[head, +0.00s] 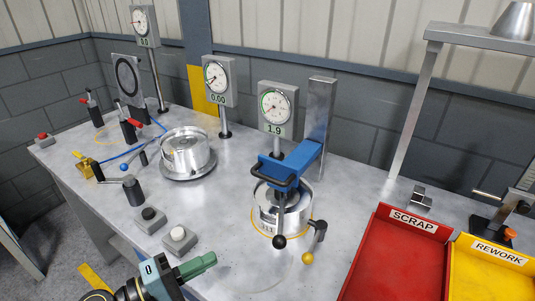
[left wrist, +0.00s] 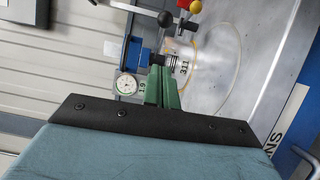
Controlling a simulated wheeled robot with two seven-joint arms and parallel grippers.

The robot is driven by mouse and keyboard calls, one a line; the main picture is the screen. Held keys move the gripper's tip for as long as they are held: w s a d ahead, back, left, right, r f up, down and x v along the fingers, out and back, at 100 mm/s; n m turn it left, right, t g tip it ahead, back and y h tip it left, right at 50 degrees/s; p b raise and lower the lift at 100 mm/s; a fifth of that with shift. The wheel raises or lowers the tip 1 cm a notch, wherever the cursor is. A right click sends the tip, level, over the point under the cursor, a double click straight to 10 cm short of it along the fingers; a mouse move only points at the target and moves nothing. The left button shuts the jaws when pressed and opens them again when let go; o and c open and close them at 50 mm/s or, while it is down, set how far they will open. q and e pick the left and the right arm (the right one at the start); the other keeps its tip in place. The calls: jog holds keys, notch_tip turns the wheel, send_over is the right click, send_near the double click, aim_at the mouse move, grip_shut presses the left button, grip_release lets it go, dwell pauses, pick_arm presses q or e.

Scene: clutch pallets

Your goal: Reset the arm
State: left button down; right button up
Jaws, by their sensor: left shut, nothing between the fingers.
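My left gripper (head: 205,262) is at the bottom of the head view, its green fingers shut and empty. In the left wrist view its green fingertips (left wrist: 160,75) point toward the press and its part. The fixture with a blue arm (head: 292,163) stands mid-bench, with a black handle on it, over a round silver part (head: 268,210). A lever with a black ball (head: 280,241) hangs at its front. A short lever with a yellow ball (head: 307,257) is beside it. The gripper is apart from them, to the front left.
Gauges stand behind; the one by the fixture (head: 277,108) reads 1.9. Another silver round part (head: 186,150) is left. Push-button boxes (head: 179,239) line the front edge. A red SCRAP tray (head: 395,260) and yellow REWORK tray (head: 490,275) are right.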

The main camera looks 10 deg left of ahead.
pick_arm(q)
jog(key=s+d+f+m+g+y, duration=0.4)
jog(key=s+f+m+g, duration=0.2)
jog(key=s+f+m, duration=0.2)
jog(key=s+a+f+m+g+y, duration=0.2)
jog(key=s+a+y, duration=0.6)
jog(key=a+y, duration=0.15)
notch_tip(320, 180, down, 26)
jog(key=s+f+g, duration=0.1)
jog(key=s+g, duration=0.1)
jog(key=s+a+f+g, duration=0.1)
jog(key=s+a+f, duration=0.1)
jog(key=s+f, duration=1.1)
jog(key=s, duration=0.2)
jog(key=shift+s+f+m+b, duration=0.35)
jog(key=shift+s+f+m, duration=0.05)
